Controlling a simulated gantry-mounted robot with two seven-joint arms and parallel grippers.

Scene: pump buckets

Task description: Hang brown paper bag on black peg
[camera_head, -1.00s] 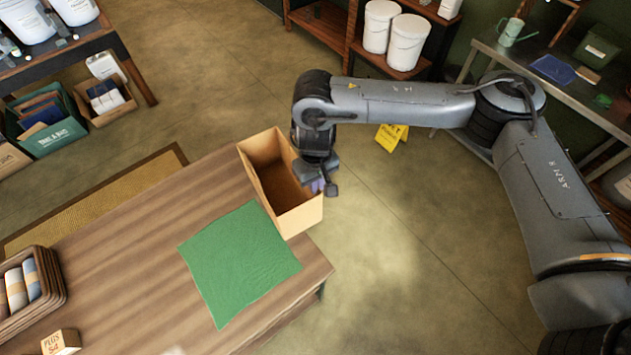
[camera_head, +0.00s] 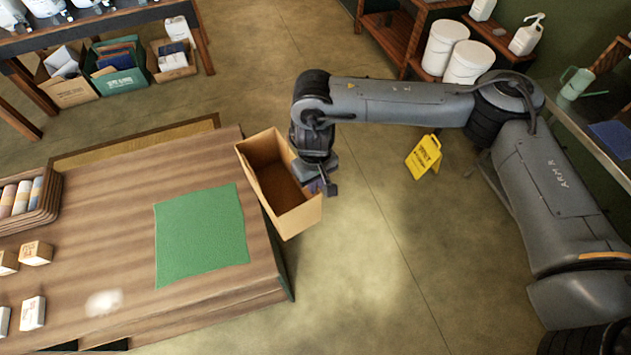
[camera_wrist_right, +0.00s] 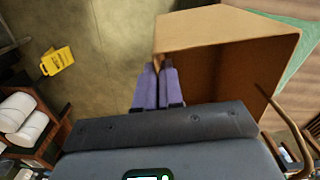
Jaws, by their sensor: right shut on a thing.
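The brown paper bag (camera_head: 279,184) is open at the top and tilted, at the right end of the wooden table. My right gripper (camera_head: 322,188) is shut on the bag's right side. In the right wrist view the purple fingers of my gripper (camera_wrist_right: 158,66) close on the bag's handle or rim, and the bag (camera_wrist_right: 225,35) opens to the right of them. I cannot make out a black peg in either view. My left gripper is not in view.
The wooden table (camera_head: 100,208) bears a green cloth (camera_head: 203,235), a basket of rolls (camera_head: 45,205) and small boxes (camera_head: 37,253). A yellow floor sign (camera_head: 424,157) stands beyond my arm. White buckets (camera_head: 447,44) stand on a shelf. Open floor lies right of the table.

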